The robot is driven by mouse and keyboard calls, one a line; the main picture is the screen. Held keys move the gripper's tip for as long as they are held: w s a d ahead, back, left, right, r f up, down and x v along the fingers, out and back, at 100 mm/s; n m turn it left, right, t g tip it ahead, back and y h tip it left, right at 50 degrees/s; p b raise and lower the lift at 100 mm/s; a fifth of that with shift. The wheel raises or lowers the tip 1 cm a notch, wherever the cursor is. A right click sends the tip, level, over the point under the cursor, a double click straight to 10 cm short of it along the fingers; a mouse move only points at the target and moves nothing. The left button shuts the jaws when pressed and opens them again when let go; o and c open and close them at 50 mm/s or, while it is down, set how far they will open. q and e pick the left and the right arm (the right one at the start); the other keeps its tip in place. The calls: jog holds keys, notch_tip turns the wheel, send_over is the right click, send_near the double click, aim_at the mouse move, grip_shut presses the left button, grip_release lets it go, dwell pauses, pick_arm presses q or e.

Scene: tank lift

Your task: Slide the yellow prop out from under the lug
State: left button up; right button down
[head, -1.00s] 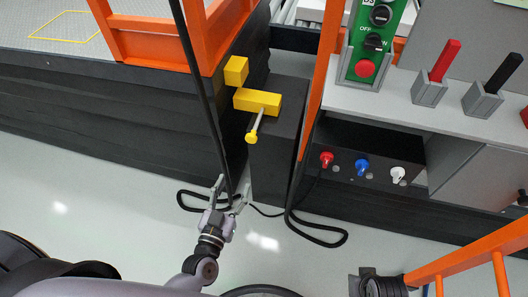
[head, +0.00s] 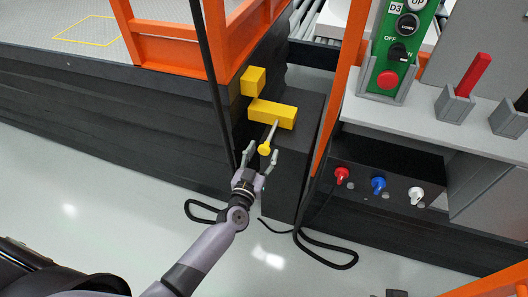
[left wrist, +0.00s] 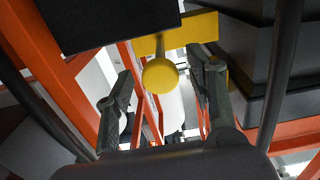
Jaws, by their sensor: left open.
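The yellow prop (head: 272,114) is a block lying on top of a dark pedestal (head: 297,135). A grey rod runs from it toward me and ends in a round yellow knob (head: 264,149). The yellow lug (head: 253,80) is a block at the corner of the orange-framed platform, just above and behind the prop's left end. My left gripper (head: 261,158) is open, its fingertips close to the knob. In the left wrist view the knob (left wrist: 160,76) shows between the two open fingers, with the prop (left wrist: 190,32) behind it. I see no grip on it.
A dark upright post (head: 215,85) stands left of the prop, and an orange post (head: 341,95) stands right. A green control panel (head: 398,45) and red, blue and white plugs (head: 378,184) are further right. A black cable (head: 330,262) lies on the floor.

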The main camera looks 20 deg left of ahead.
pick_arm(q)
jog(key=shift+w, duration=0.8)
jog(key=shift+c, duration=0.2)
grip_shut()
